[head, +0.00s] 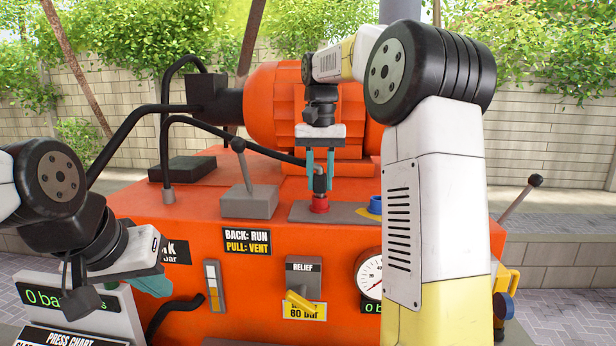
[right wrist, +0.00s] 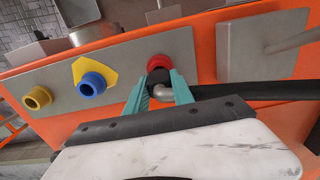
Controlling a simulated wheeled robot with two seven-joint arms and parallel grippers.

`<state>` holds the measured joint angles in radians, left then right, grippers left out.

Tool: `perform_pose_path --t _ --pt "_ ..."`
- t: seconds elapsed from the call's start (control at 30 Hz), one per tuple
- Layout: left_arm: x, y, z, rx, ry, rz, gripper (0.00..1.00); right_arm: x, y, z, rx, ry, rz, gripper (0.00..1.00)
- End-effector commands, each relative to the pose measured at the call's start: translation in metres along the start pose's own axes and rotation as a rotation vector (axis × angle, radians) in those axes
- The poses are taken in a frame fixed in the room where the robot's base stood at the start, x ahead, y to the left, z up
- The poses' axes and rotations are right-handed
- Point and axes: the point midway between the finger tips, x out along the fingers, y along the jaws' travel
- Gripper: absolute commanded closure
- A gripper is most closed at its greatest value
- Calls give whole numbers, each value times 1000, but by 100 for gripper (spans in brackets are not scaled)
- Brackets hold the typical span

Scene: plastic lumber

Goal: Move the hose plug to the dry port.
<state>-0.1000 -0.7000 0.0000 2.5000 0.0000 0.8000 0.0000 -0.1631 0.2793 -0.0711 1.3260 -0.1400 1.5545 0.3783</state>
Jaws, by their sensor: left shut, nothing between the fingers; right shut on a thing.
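My right gripper (head: 320,172) is shut on the hose plug (head: 320,184), a dark plug with a grey elbow, at the red port (head: 320,205). In the right wrist view the teal fingers (right wrist: 160,92) close on the plug (right wrist: 159,78), whose tip meets the red port (right wrist: 158,61). I cannot tell whether it is fully seated. A blue port (right wrist: 92,84) on a yellow plate and a yellow port (right wrist: 38,97) are on the same grey plate. In the head view the blue port (head: 375,204) is partly behind my right arm. My left gripper (head: 152,284) is shut and empty at lower left.
The black hose (head: 230,135) arches from the plug to the left over the orange machine (head: 200,212). A lever (head: 240,160) on a grey block stands left of the plug.

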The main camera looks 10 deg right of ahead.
Motion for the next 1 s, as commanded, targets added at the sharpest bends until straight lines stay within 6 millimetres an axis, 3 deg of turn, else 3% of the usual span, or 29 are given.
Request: perform_pose_path --t 0.73,0.77,0.8,0.87,1.0 --pt "0 0 0 0 0 0 100 9 0 0 0 3 -2 100" --pt "0 0 0 0 0 0 100 9 0 0 0 3 -2 65" --pt "0 0 0 0 0 0 100 9 0 0 0 3 -1 57" --pt "0 0 0 0 0 0 100 9 0 0 0 3 -1 46" --pt "0 0 0 0 0 0 100 9 0 0 0 3 -1 46"
